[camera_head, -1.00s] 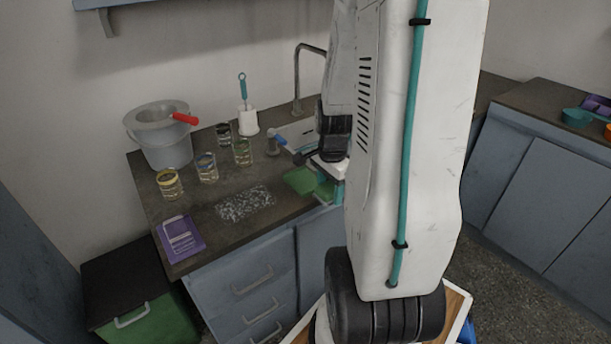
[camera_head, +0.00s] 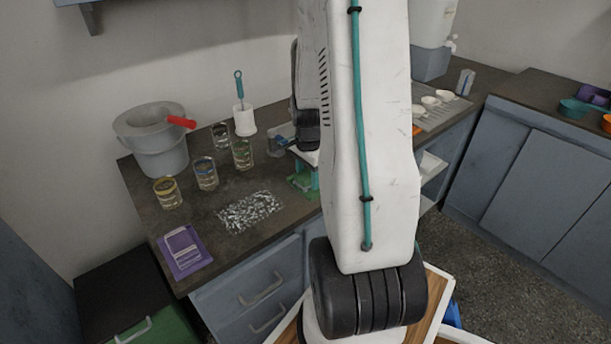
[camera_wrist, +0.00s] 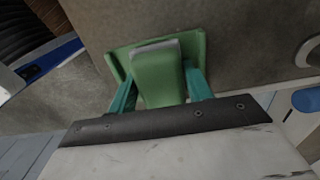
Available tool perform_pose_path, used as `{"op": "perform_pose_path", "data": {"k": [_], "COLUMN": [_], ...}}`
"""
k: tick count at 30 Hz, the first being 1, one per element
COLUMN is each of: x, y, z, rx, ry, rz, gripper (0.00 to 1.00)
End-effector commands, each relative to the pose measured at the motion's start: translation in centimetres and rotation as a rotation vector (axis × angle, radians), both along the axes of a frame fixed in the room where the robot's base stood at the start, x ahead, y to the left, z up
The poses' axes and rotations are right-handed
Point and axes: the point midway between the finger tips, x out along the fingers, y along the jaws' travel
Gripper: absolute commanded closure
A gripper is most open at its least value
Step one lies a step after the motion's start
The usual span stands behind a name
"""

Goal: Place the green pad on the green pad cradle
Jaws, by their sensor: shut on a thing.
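In the wrist view, the green pad (camera_wrist: 158,82) is a green block with a greyish far edge. My gripper (camera_wrist: 161,75) has teal fingers, one on each side of the pad, and is shut on it. Just beyond lies a wider, flat green piece with a raised edge, which looks like the green pad cradle (camera_wrist: 117,58). The pad overlaps its middle in this view; I cannot tell whether they touch. In the head view, green shows on the counter beside my arm, but pad and cradle are hard to tell apart there, and my arm hides much of that spot.
On the counter (camera_head: 215,268) stand a grey bucket (camera_head: 155,155), several glass jars (camera_head: 205,175) and a white brush holder (camera_head: 244,120). A speckled patch (camera_head: 248,212) and a purple packet (camera_head: 183,250) lie nearer the front. White scoops (camera_head: 430,101) lie at right.

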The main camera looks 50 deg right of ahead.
Motion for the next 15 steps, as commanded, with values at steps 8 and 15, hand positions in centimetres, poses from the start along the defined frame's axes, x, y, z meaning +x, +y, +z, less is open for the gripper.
{"op": "perform_pose_path", "data": {"k": [8, 15], "x": [-0.10, -0.03], "y": [-0.20, -0.06], "z": [-0.30, -0.85], "rx": [0.000, 0.000], "ry": [0.000, -0.001], "rz": [-0.003, -0.001], "gripper": [0.75, 0.41]}}
